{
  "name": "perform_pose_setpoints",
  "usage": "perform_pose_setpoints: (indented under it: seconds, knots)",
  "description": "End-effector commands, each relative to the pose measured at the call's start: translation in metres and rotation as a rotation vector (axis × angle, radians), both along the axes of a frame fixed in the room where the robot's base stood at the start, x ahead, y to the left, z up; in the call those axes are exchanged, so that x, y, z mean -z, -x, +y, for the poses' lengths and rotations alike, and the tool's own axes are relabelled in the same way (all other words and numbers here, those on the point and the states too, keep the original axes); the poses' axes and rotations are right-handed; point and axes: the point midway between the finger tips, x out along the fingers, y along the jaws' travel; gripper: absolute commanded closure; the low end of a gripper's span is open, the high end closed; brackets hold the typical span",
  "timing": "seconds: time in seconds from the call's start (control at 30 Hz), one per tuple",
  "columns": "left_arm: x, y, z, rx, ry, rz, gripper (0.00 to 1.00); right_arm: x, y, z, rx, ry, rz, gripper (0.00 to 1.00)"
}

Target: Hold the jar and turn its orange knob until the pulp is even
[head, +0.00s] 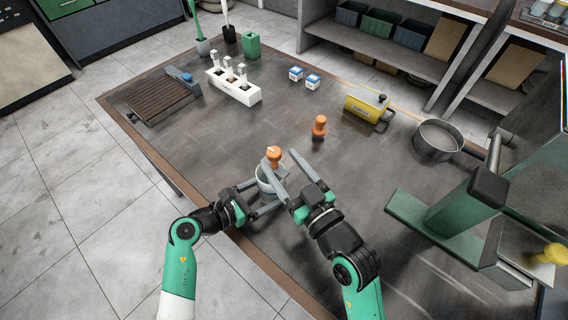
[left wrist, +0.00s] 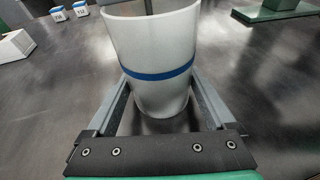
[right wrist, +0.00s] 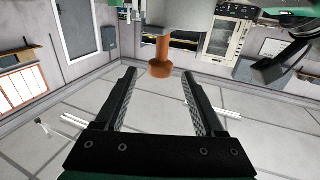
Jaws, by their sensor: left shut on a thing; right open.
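The white jar (head: 264,182) stands near the table's front edge, and its blue band shows in the left wrist view (left wrist: 155,90). My left gripper (head: 270,192) is shut on the jar's sides, one finger on each side. The orange knob (head: 273,153) sits on top of the jar; it also shows in the right wrist view (right wrist: 160,62), beyond and between the fingertips. My right gripper (head: 280,162) is open beside the knob, with a gap between each finger and the knob in its own view. The pulp inside is hidden.
Another orange-handled piece (head: 320,126) stands behind the jar. A yellow box (head: 367,106), a round metal pan (head: 438,138) and a green press-like stand (head: 455,212) are to the right. A white rack (head: 234,88) stands at the back left. The table left of the jar is clear.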

Motion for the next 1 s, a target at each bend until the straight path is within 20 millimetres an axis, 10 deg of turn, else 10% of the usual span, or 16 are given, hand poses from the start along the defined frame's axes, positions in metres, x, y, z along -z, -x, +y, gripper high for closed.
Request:
perform_pose_setpoints:
  seconds: [0.4, 0.8, 1.0]
  knots:
    - [0.000, 0.000, 0.000, 0.001, 0.000, 0.000, 0.43, -0.007, 0.006, 0.000, -0.011, -0.009, -0.023, 0.28]
    - [0.000, 0.000, 0.000, 0.001, 0.000, 0.000, 0.43, -0.149, 0.075, 0.017, -0.012, -0.272, -0.618, 0.28]
    - [0.000, 0.000, 0.000, 0.001, 0.000, 0.000, 0.43, -0.139, 0.070, -0.021, 0.294, -0.344, -0.571, 0.28]
